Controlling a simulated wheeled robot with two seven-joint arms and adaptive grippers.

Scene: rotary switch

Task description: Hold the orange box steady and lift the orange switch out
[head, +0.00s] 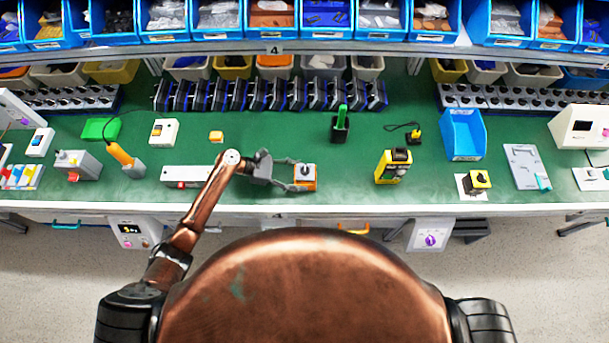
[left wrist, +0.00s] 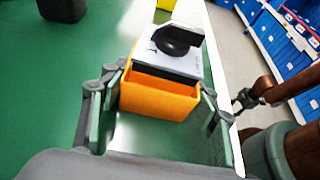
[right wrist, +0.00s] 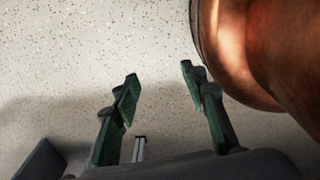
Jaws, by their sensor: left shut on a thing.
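The orange box (head: 304,186) stands near the front edge of the green table; it also shows in the left wrist view (left wrist: 158,98). The switch (left wrist: 165,57) sits in its top, with a light grey plate and a black round knob; I see no orange on the switch itself. My left gripper (head: 291,173) is shut on the orange box, one finger on each side. My right gripper (right wrist: 158,82) is open and empty, with pale speckled floor behind it; the head view does not show it.
A small orange block (head: 216,137) lies behind my left arm. A black holder with a green piece (head: 340,124) stands behind the box. A yellow and black device (head: 394,166) stands to the right. The table between box and device is clear. Bins line the back.

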